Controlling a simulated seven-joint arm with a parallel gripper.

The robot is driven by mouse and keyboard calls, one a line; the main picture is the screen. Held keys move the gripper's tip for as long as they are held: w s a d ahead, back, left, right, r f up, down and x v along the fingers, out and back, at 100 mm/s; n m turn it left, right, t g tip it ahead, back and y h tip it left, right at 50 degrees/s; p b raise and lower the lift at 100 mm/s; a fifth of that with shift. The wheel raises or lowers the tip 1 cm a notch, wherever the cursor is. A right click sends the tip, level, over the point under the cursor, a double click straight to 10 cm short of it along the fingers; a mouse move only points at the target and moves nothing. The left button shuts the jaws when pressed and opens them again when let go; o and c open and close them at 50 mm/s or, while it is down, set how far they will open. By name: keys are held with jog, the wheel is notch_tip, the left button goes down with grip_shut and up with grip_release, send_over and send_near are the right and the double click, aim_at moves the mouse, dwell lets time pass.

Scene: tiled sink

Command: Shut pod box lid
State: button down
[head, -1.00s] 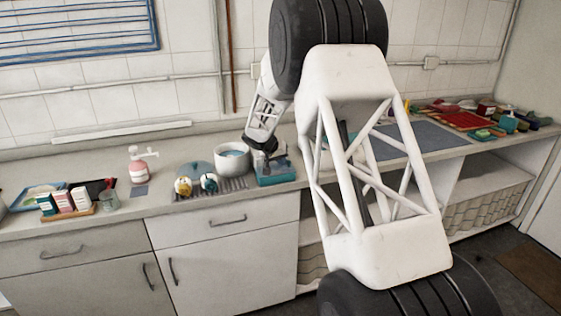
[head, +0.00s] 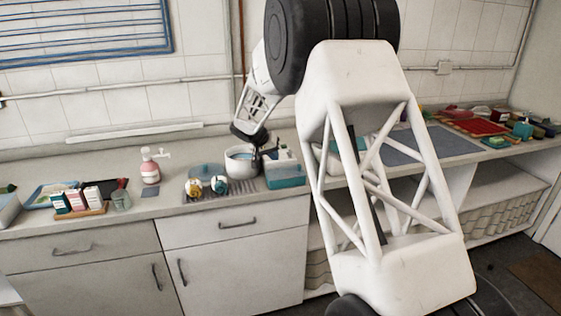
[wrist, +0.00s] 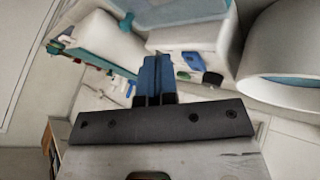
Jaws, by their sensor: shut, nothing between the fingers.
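The pod box is most likely the teal box (head: 286,178) at the counter's front edge, right of the pot. Pale pieces show above its teal wall. I cannot make out its lid clearly in the head view. In the wrist view a translucent teal panel (wrist: 182,10) shows at the top, beside a pale block; whether it is the lid I cannot tell. My gripper (head: 266,149) is just above and left of the box, over the pot's right side. Its blue fingers (wrist: 153,80) are together and empty in the wrist view. Contact with the box cannot be made out.
A white pot (head: 241,163) with blue contents stands close left of the box; it also shows in the wrist view (wrist: 290,62). My arm hides counter to the right.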

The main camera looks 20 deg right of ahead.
jog(key=shift+v, duration=1.65)
jog(key=shift+s, duration=0.15)
jog(key=s+r+n+y, duration=0.1)
jog(key=s+r, duration=0.3)
jog(key=s, duration=0.6)
jog(key=s+a+r+y, duration=0.1)
jog(key=s+r, duration=0.3)
jog(key=s, duration=0.5)
jog(key=s+r+n+y, duration=0.1)
jog(key=s+r, duration=0.3)
jog(key=s, duration=0.6)
jog(key=s+a+f+n+y, duration=0.1)
jog(key=s+a+f+y, duration=0.1)
jog(key=s, duration=1.3)
jog(key=s+a+f+n+y, duration=0.1)
jog(key=s+a+f+y, duration=0.1)
jog(key=s, duration=1.4)
jog(key=shift+s+f+n, duration=0.2)
jog(key=shift+f+n, duration=0.05)
jog(key=shift+n, duration=0.05)
